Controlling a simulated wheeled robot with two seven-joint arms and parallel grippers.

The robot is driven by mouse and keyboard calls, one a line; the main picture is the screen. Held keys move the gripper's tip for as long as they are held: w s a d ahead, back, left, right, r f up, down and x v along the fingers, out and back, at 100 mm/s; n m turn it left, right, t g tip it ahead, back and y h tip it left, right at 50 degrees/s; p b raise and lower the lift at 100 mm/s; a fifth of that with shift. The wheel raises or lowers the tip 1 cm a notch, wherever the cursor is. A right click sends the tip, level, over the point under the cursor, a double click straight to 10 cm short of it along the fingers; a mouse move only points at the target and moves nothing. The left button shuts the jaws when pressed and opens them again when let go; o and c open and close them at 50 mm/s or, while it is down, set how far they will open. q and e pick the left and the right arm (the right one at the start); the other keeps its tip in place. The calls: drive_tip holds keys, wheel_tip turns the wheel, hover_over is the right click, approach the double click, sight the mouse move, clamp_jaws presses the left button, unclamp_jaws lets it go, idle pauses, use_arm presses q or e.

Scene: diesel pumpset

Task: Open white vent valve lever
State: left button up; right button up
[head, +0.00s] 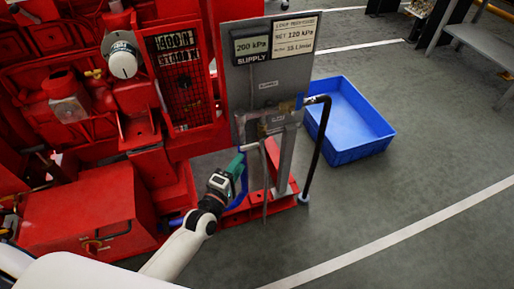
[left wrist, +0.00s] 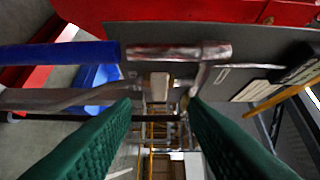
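My left gripper (head: 238,163) has green fingers and is low in front of the grey panel; it is open, with a clear gap between its fingers in the left wrist view (left wrist: 160,106). A pale grey-white bar (head: 265,185) hangs below the panel's pipework and looks like the white lever, though I cannot be sure. In the left wrist view a similar pale bar (left wrist: 50,98) comes in from the left, beside a blue handle (left wrist: 60,54) on a metal pipe. A small whitish block (left wrist: 159,87) shows beyond the gap. Nothing is visibly gripped. My right gripper is not in view.
The grey panel (head: 258,82) carries a 200 kPa supply display (head: 252,46). The red pumpset (head: 85,205) fills the left. A dark hose (head: 318,150) hangs right of the pipework. A blue bin (head: 350,115) stands behind it. The floor at right front is clear.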

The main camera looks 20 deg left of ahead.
sight(250, 148)
use_arm(q)
drive_tip(key=w, duration=0.3)
drive_tip(key=w+d, duration=0.1)
drive_tip(key=w, duration=0.2)
drive_tip(key=w+b, duration=0.1)
drive_tip(key=w, duration=0.2)
drive_tip(key=shift+d, duration=0.35)
drive_tip(key=shift+w+d, duration=0.1)
drive_tip(key=shift+w, duration=0.35)
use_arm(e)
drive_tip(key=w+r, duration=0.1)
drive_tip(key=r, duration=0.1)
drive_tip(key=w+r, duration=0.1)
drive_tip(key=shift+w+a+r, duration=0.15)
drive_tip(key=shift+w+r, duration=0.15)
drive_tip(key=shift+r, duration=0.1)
use_arm(q)
clamp_jaws()
